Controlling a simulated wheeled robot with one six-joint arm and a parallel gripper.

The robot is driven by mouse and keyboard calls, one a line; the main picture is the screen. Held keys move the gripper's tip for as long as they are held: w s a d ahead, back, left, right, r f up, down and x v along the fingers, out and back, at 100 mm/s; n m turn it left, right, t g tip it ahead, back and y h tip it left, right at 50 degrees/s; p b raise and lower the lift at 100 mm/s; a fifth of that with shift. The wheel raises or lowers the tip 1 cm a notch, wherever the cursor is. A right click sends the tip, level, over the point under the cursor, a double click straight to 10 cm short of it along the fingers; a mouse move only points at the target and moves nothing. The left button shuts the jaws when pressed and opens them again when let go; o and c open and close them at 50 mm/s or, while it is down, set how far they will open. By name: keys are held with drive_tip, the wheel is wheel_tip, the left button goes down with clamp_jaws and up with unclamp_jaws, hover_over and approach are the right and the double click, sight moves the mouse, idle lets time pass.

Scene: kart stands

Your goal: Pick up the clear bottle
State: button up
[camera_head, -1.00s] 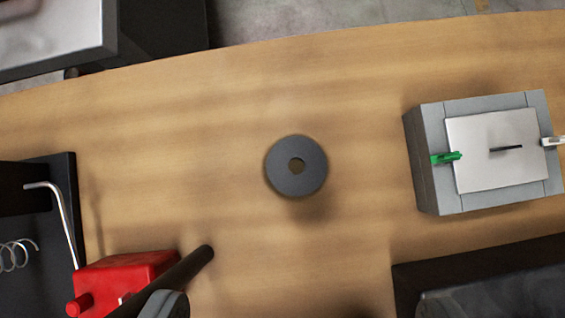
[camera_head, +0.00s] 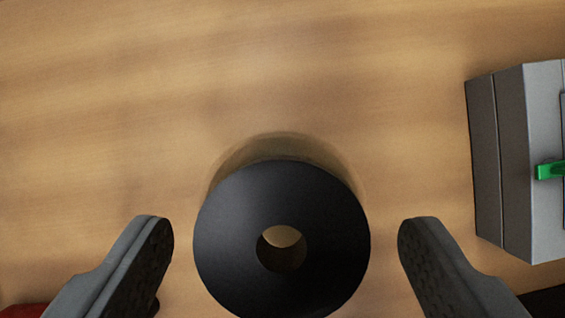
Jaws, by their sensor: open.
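A round black disc with a hole in its middle (camera_head: 230,230) shows from above at the lower centre. A see-through, wood-tinted rim (camera_head: 285,142) shows behind its top edge, which looks like the clear bottle seen from above under a dark top. The rest of its body is hidden under the disc. My gripper (camera_head: 285,228) is open, with one finger to the left of the disc and one to the right. A gap shows on each side, and neither finger touches it in the picture.
A grey box (camera_head: 515,150) with a green clip (camera_head: 550,170) stands at the right edge. A bit of a red object (camera_head: 22,311) shows at the bottom left corner. The wooden table (camera_head: 130,100) is bare above and left of the disc.

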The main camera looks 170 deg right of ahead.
drive_tip(key=x, duration=0.4)
drive_tip(key=shift+w+a+f, duration=0.1)
drive_tip(key=shift+f, duration=0.2)
drive_tip(key=c, duration=1.1)
